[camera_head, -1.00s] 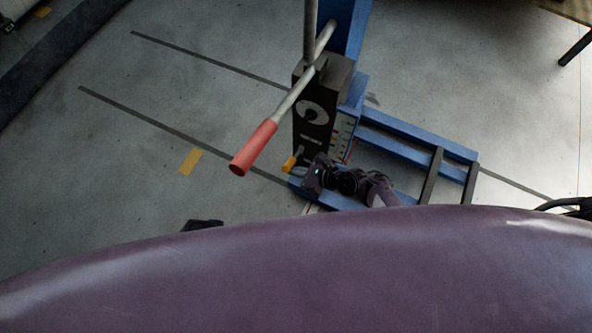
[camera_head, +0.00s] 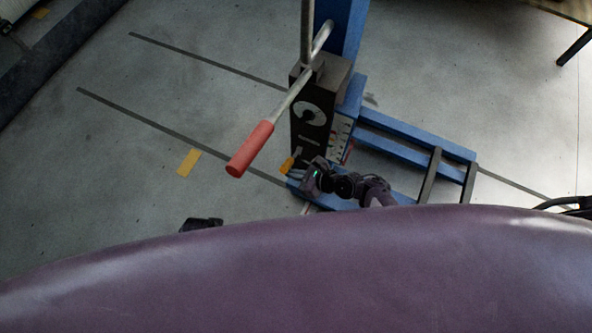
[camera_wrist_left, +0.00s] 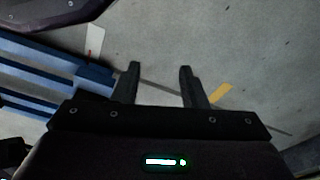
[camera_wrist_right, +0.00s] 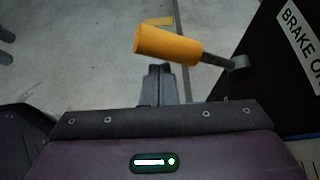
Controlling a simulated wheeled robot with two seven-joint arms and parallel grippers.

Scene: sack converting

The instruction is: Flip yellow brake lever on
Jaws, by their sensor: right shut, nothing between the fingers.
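The yellow brake lever (camera_head: 288,164) sticks out low on the front of the dark box (camera_head: 312,110) in the head view. In the right wrist view its thick yellow grip (camera_wrist_right: 168,46) lies across the picture, just beyond my fingertips, on a metal rod that runs to the dark panel. My right gripper (camera_wrist_right: 158,70) is shut and empty, with its tips close to the underside of the grip; I cannot tell whether they touch. My left gripper (camera_wrist_left: 159,68) is open and empty over the floor. In the head view my right gripper (camera_head: 306,172) is beside the lever.
A long lever with a red handle (camera_head: 250,149) slants out from the box's upper part. A blue frame (camera_head: 420,150) extends to the right. A "BRAKE ON" label (camera_wrist_right: 300,40) is on the dark panel.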

